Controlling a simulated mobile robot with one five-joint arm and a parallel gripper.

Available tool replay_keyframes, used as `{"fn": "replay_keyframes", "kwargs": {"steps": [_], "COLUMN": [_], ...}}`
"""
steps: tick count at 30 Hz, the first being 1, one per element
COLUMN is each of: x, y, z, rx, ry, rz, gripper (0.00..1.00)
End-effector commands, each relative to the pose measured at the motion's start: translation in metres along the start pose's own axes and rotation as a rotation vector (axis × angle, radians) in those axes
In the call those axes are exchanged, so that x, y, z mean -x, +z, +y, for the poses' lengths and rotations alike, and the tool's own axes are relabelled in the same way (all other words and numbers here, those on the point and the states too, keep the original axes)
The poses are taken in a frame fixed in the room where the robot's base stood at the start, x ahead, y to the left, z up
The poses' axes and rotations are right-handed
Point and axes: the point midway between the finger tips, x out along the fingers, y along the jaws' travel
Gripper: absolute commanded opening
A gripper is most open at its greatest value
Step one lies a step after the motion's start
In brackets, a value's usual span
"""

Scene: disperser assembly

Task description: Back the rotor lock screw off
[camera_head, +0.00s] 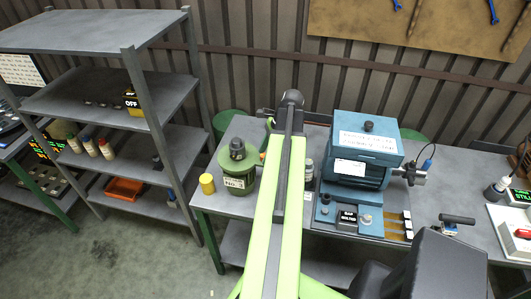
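A blue box-shaped machine (372,148) with a white label stands on the grey bench right of my arm. It has a black knob (368,126) on its lid. A grey fitting (411,173) sticks out of its right side. I cannot tell which part is the rotor lock screw. A dark green canister (236,167) with a black top and a label stands left of my arm. My lime-green arm reaches forward across the bench between the canister and the machine. My gripper cannot be made out beyond the arm's dark far end.
A yellow cylinder (207,184) stands at the bench's left end. A black-and-white labelled block (347,218) sits in front of the machine. A T-handled tool (456,220) lies to the right. A grey shelf rack (95,40) with bottles and an orange tray (124,190) stands left.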

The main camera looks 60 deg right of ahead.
Motion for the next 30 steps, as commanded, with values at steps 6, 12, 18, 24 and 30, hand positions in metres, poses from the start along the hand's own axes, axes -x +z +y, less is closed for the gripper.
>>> {"fn": "replay_keyframes", "kwargs": {"steps": [6, 12, 18, 24, 30], "x": [0.004, 0.030, 0.078, 0.128, 0.169], "y": [0.001, 0.003, 0.005, 0.005, 0.003], "z": [0.000, -0.001, -0.001, -0.001, -0.001], "rx": [0.000, 0.000, -0.001, -0.001, -0.001], "ry": [0.000, -0.001, -0.001, 0.000, 0.000], "rz": [0.000, 0.000, 0.000, 0.000, 0.000], "gripper": [0.48, 0.48, 0.48, 0.48, 0.48]}}
